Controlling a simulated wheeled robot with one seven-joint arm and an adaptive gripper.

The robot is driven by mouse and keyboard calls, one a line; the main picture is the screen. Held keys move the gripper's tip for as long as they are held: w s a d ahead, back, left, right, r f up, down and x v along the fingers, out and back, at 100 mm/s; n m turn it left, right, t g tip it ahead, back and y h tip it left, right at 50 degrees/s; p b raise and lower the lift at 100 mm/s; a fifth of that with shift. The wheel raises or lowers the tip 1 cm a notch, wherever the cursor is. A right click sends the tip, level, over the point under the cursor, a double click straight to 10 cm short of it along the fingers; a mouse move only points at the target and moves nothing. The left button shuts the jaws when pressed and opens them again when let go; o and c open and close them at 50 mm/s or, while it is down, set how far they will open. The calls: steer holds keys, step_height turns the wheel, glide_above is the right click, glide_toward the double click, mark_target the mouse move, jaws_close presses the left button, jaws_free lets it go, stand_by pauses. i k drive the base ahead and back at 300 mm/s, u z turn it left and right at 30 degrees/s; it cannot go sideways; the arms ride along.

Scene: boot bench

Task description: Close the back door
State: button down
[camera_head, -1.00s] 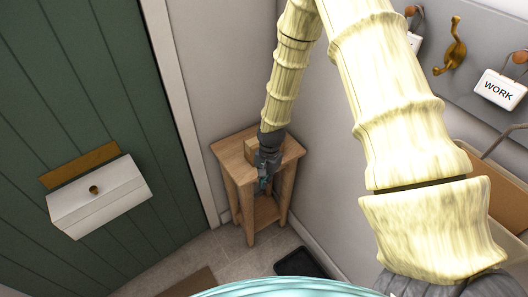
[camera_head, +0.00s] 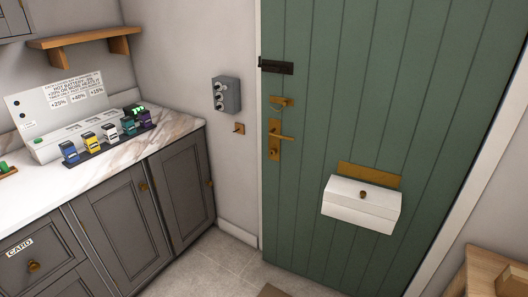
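The back door (camera_head: 330,115) is a green planked door in a white frame. It appears flush in its frame, though I cannot tell whether it is latched. A brass handle (camera_head: 276,138) is on its left side, with a small brass fitting above it and a dark bolt (camera_head: 276,66) higher up near the left edge. A white box (camera_head: 360,205) with a small knob is fixed on its face below a brass letter plate (camera_head: 369,175). My gripper is out of view.
At left are grey cabinets (camera_head: 118,235) under a marble counter (camera_head: 130,150) bearing a charger with several coloured batteries. A grey switch box (camera_head: 226,95) is on the wall. A wooden stool (camera_head: 482,270) stands at lower right. Tiled floor (camera_head: 225,268) lies before the door.

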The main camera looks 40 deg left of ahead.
mark_target(404, 97)
steer(key=u, duration=1)
steer(key=i, duration=0.95)
steer(key=u, duration=0.4)
